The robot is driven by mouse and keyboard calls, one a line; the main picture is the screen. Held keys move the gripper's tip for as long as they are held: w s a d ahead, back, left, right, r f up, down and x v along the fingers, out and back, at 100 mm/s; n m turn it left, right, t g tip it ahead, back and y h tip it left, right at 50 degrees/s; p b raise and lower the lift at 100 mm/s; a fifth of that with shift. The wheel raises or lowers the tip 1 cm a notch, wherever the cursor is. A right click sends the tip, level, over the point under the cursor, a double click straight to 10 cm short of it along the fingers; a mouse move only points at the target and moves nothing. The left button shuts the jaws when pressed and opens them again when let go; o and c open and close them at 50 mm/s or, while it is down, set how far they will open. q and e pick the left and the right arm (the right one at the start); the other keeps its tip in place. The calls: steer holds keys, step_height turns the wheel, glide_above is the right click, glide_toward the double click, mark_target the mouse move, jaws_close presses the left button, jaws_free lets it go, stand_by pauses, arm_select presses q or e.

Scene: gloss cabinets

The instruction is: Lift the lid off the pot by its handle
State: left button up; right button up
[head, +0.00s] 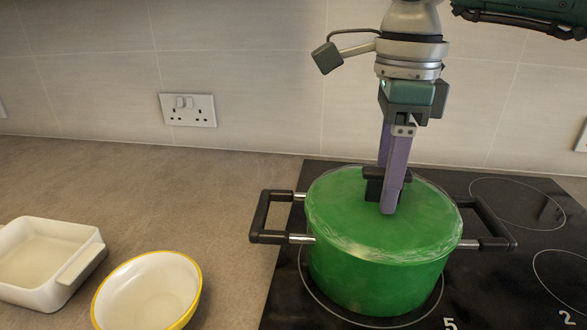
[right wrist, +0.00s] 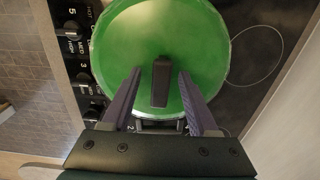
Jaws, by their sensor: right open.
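A green pot (head: 375,283) with black side handles stands on the black hob. Its green lid (head: 345,225) sits on top, and it also shows in the right wrist view (right wrist: 150,35). The lid's black handle (head: 374,188) stands up at the middle; in the right wrist view the handle (right wrist: 161,82) lies between my finger tips. My right gripper (head: 390,195) points down over the lid, its purple fingers open on either side of the handle. In the right wrist view a gap shows between each finger and the handle. My left gripper is not in view.
The black hob (head: 500,285) has ring markings and bare room to the right of the pot. A white square dish (head: 75,268) and a yellow-rimmed white bowl (head: 150,290) stand on the grey worktop (head: 190,200) at the left. A tiled wall with a socket (head: 188,110) is behind.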

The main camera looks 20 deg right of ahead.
jaws_close()
stand_by(0.4)
stand_by(1.0)
